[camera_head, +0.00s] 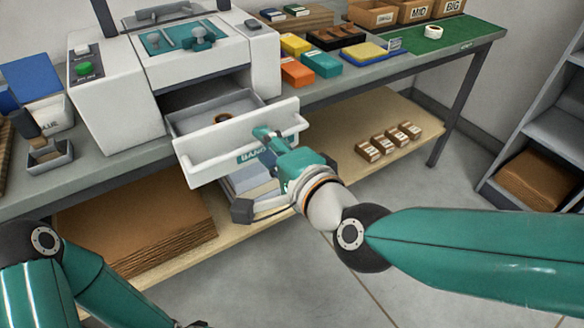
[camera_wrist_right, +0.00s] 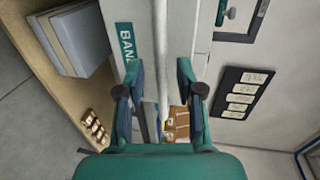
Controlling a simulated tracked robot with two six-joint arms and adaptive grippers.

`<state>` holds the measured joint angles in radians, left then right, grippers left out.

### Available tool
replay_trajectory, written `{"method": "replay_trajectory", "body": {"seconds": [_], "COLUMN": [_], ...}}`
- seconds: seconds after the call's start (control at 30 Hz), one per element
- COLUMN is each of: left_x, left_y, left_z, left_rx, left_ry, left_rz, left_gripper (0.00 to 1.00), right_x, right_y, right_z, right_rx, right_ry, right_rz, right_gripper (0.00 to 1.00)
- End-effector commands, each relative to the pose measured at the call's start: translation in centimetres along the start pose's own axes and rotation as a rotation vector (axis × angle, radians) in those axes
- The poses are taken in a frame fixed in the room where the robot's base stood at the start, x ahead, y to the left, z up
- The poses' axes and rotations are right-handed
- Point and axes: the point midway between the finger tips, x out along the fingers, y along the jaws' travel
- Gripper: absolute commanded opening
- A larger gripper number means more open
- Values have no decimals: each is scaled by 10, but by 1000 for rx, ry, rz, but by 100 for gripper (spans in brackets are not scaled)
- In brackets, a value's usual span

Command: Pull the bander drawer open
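The bander drawer (camera_head: 240,143) stands pulled out of the white machine (camera_head: 195,60), its pale front panel facing the room. A small brown ring lies inside it. My right gripper (camera_head: 262,134) is at the drawer's front panel, partly covering its teal label. Gaps show beside the edge; contact cannot be told. My left arm shows at the lower left, but its fingertips are out of view.
The bench (camera_head: 105,158) carries colored boxes and cartons (camera_head: 372,14) to the right of the machine. The lower shelf (camera_head: 340,150) holds several small brown blocks and a stack of brown sheets (camera_head: 140,230). Grey shelving (camera_head: 545,125) stands at the right. The floor in front is clear.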

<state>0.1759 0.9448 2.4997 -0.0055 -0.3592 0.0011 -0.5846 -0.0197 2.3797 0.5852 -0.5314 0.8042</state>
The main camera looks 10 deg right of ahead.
Motion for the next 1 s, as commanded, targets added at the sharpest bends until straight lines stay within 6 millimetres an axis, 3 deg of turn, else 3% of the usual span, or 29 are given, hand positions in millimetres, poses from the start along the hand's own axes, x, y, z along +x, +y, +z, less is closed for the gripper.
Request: {"method": "replay_trajectory", "body": {"seconds": [0.4,0.6,1.0], "left_x": [0,0,1], "left_y": [0,0,0], "left_z": [0,0,0], "left_rx": [0,0,0], "left_ry": [0,0,0], "left_rz": [0,0,0], "left_gripper": [40,40,40], "right_x": [-79,-94,-97], "right_y": [0,2,2], "right_z": [1,1,1], "right_rx": [2,1,0], "right_ry": [-3,-1,0], "right_rz": [-3,1,3], "right_gripper": [37,37,37]}}
